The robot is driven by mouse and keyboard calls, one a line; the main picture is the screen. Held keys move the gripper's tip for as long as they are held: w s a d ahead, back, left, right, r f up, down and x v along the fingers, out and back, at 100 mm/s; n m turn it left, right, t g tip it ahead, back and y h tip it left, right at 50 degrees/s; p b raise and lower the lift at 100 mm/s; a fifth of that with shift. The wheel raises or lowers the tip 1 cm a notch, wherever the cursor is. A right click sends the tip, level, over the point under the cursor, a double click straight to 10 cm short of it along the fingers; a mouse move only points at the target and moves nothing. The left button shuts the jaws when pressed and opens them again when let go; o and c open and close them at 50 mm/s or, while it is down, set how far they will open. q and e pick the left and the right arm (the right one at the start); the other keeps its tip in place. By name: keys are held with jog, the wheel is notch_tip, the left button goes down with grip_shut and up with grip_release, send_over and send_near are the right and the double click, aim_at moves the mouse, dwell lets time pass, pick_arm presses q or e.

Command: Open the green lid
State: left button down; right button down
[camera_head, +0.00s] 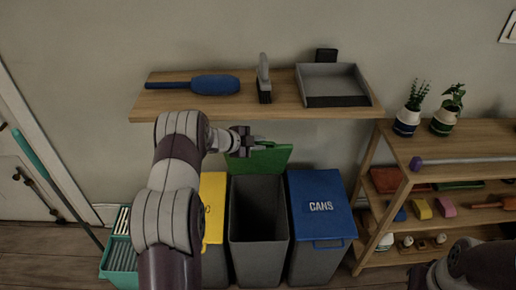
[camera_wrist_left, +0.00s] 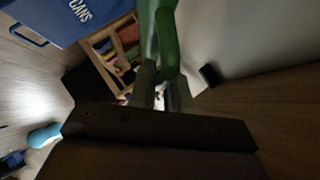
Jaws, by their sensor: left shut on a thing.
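The green lid (camera_head: 268,158) is raised on the middle grey bin (camera_head: 258,222), whose dark inside shows below it. My left gripper (camera_head: 247,143) is at the lid's upper left edge. In the left wrist view, the green handle (camera_wrist_left: 166,45) runs between the fingers (camera_wrist_left: 165,92), and the gripper is shut on it. The fingertips are partly hidden in the head view. Part of my right arm shows at the bottom right corner of the head view, without visible fingers.
The blue CANS bin (camera_head: 320,208) stands right of the open bin and a yellow-lidded bin (camera_head: 213,200) left, partly behind my arm. A wooden wall shelf (camera_head: 285,112) with a brush and dustpan is above. A shelf unit (camera_head: 395,145) stands to the right.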

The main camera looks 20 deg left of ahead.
pick_arm(q)
jog(key=shift+w+a+r, duration=0.3)
jog(key=shift+w, duration=0.3)
jog(key=c, duration=1.2)
grip_release()
jog(key=shift+s, duration=0.1)
jog(key=s+a, duration=0.2)
jog(key=s, duration=0.1)
jog(key=s+a, duration=0.2)
jog(key=s, duration=0.2)
jog(key=s+a+b, duration=0.1)
jog(key=s+a, duration=0.1)
jog(key=s, duration=0.2)
jog(key=shift+s+a+r, duration=0.1)
jog(key=shift+a+r, duration=0.1)
jog(key=shift+r, duration=0.15)
